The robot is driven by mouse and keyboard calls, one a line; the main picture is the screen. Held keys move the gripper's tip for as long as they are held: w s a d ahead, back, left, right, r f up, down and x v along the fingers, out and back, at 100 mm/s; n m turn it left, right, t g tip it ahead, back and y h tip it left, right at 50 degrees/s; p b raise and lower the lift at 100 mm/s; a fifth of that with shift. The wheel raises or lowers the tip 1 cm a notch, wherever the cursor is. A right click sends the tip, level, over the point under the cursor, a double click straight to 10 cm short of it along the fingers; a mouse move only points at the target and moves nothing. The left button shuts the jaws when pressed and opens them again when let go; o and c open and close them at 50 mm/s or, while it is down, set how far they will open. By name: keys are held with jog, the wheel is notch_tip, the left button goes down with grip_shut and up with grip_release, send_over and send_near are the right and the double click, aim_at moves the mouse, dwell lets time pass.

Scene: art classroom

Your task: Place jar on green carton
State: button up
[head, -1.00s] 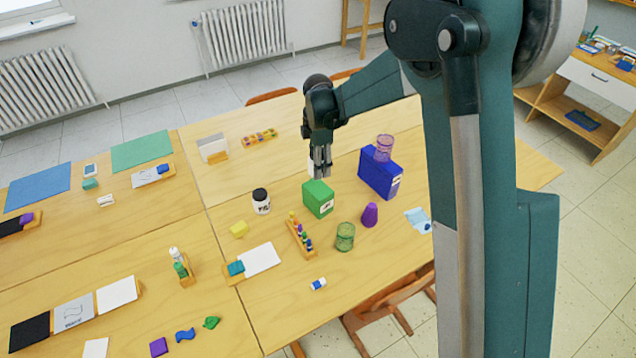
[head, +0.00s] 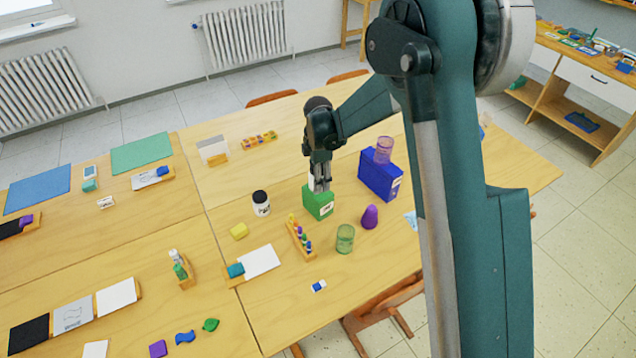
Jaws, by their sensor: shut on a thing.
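The green carton (head: 319,204) stands upright on the table near the middle of the head view. My gripper (head: 319,186) points down directly above it, its fingertips close to the carton's top. The gripper is shut on a small white thing (head: 311,183), apparently the jar, mostly hidden behind the fingers. I cannot tell whether it touches the carton's top.
A white jar with a black lid (head: 261,203) stands left of the carton. A blue carton (head: 379,178) carrying a purple glass (head: 384,149) stands close on the right.

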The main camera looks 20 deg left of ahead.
jog(key=shift+f, duration=0.85)
jog(key=shift+f, duration=0.2)
jog(key=o, duration=1)
jog(key=shift+o, duration=0.2)
jog(key=shift+r, duration=0.15)
notch_tip(320, 180, up, 12)
jog(key=shift+r, duration=0.1)
dwell(0.3)
